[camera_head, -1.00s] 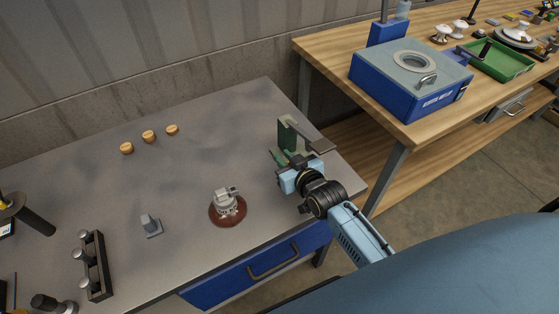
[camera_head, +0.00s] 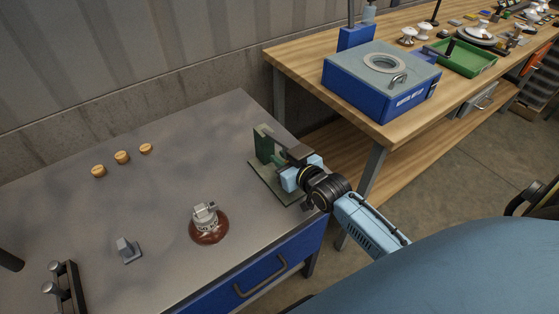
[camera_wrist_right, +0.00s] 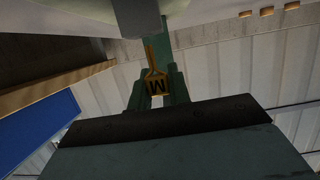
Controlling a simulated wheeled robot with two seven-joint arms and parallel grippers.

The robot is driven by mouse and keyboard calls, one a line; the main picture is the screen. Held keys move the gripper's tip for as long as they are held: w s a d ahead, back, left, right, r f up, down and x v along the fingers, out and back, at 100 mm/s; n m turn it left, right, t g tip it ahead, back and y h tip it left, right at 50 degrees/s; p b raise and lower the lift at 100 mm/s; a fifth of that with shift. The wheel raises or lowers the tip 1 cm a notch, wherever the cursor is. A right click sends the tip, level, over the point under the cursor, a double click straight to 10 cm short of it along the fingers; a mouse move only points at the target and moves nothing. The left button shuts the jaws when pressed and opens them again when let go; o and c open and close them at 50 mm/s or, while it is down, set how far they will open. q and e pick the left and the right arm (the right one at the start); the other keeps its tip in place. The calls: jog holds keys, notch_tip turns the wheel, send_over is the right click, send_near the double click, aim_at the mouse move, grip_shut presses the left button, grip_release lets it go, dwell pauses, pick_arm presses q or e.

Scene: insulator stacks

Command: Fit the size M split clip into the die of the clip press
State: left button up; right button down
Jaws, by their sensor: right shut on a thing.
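The clip press (camera_head: 264,145), green with a dark top arm, stands near the right end of the grey bench. My right gripper (camera_head: 281,168) is at its right side, low beside the column and below the arm. In the right wrist view, its fingers (camera_wrist_right: 158,92) are shut around the gold split clip (camera_wrist_right: 158,86), marked M. The clip's narrow part points away from the palm, towards green press parts and a grey block overhead. I cannot tell whether the clip touches the die, which is hidden.
A grey insulator part on a brown base (camera_head: 208,226) and a small grey block (camera_head: 128,250) stand left of the press. Several round tan pieces (camera_head: 122,157) lie at the back. A wooden bench (camera_head: 300,62) with a blue machine (camera_head: 375,88) stands to the right.

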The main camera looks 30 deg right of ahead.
jog(key=shift+p, duration=0.3)
dwell(0.6)
jog(key=shift+f+b, duration=0.85)
jog(key=shift+f, duration=0.45)
dwell(0.4)
jog(key=c, duration=1.2)
grip_release()
jog(key=shift+c, duration=0.2)
jog(key=p+v, duration=0.1)
jog(key=v, duration=1.2)
jog(key=shift+s+p, duration=0.25)
jog(key=shift+p, duration=0.15)
jog(key=shift+a+r, duration=0.1)
